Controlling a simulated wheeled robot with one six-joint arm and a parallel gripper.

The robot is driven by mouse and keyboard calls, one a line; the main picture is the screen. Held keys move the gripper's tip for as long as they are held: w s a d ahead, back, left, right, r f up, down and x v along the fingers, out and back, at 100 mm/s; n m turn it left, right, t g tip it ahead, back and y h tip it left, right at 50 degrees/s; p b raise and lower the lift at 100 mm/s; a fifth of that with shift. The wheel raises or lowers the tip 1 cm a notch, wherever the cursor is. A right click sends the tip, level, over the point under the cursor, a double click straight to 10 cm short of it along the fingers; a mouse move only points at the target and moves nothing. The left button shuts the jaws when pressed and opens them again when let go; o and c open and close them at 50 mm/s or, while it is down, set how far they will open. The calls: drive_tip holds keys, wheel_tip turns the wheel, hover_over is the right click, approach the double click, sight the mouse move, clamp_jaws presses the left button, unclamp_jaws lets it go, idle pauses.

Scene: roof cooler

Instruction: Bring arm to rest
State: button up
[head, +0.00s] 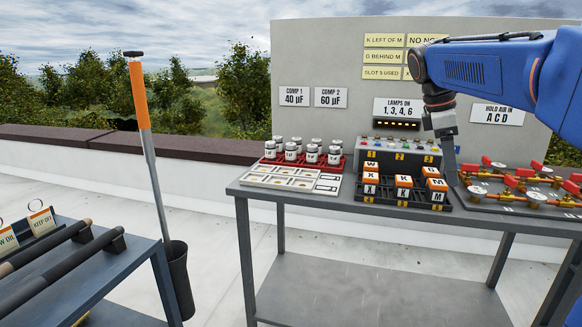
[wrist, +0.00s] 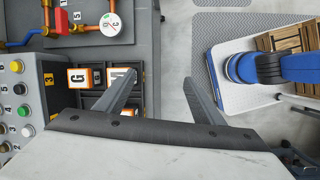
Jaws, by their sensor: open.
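My gripper (wrist: 162,100) is open and empty in the wrist view, its two fingers spread apart. One finger overlaps the edge of the rack of lettered blocks and the other is over the pale floor. In the head view my gripper (head: 452,165) hangs below my blue arm, just above and behind the right end of the lettered blocks; its fingertips are hard to make out there.
A control box (head: 405,150) with coloured buttons stands behind the blocks. Red-handled valves (head: 515,184) lie to the right. A red tray of white jars (head: 303,152) and a pale panel (head: 290,179) are left. A sign board (head: 340,60) stands behind. A second table (head: 100,275) is at left.

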drive_tip(key=s+a+f+m+t+y, duration=0.1)
drive_tip(key=s+a+f+m, duration=0.2)
drive_tip(key=s+f, duration=0.5)
drive_tip(key=s+a+f+m+t+y, duration=0.1)
drive_tip(key=s+a+f+m+t, duration=0.1)
drive_tip(key=s+f+m, duration=0.3)
drive_tip(key=s+a+f+m+t+y, duration=0.1)
drive_tip(key=s+a+f+m, duration=0.3)
drive_tip(key=s+f, duration=0.7)
drive_tip(key=s+m+t, duration=0.1)
drive_tip(key=s, duration=0.1)
drive_tip(key=shift+s+a+f+y, duration=0.15)
drive_tip(key=shift+s+a+y, duration=0.2)
drive_tip(key=shift+s+y, duration=0.05)
